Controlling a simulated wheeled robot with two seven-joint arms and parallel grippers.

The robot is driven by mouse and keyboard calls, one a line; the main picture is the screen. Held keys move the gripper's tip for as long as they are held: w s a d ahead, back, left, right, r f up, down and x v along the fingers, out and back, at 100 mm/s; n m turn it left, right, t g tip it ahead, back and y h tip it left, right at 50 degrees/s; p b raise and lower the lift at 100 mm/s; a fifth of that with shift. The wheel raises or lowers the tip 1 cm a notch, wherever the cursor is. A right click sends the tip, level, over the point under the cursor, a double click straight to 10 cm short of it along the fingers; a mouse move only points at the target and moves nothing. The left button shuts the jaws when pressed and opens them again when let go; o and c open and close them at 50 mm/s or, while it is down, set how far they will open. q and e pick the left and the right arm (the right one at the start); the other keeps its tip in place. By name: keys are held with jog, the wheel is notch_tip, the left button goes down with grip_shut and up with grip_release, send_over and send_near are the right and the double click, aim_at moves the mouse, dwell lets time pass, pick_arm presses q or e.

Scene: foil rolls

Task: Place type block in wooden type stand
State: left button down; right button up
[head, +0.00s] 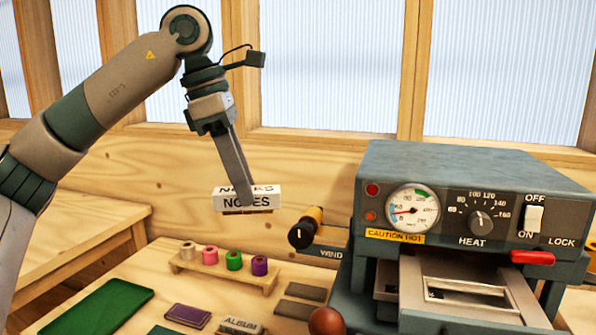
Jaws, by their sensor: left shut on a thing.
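A type block (247,202) lettered NOTES is held in the air above the bench in the head view. My left gripper (238,172) reaches down from above and is shut on it. Its lettered side faces the camera and its top shows mirrored letters. Another block (240,326) lettered ALBUM is at the bottom edge, partly cut off. I cannot clearly make out the wooden type stand; the area around the ALBUM block is cropped. My right gripper is not in view.
A wooden rack (225,277) holds several coloured foil rolls below the held block. A grey heated press (470,185) marked CAUTION HOT fills the right. A green mat (98,308), a purple booklet (187,315) and dark grey plates (300,300) lie on the bench.

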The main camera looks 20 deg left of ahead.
pick_arm(q)
notch_tip(320, 180, down, 17)
jog(key=s+a+m+g, duration=0.2)
jog(key=s+m+g, duration=0.1)
jog(key=m, duration=0.9)
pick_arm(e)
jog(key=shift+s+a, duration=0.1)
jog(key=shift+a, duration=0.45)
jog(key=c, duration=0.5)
pick_arm(q)
jog(key=s+d+f+m+g+y, duration=0.1)
jog(key=s+d+f+m, duration=0.1)
jog(key=f+m, duration=0.3)
jog(key=s+d+f+m+y, duration=0.2)
jog(key=d+f+m, duration=0.2)
jog(key=m, duration=0.1)
jog(key=shift+s+d+f+m+g, duration=0.35)
jog(key=shift+d+f+m+g, duration=0.05)
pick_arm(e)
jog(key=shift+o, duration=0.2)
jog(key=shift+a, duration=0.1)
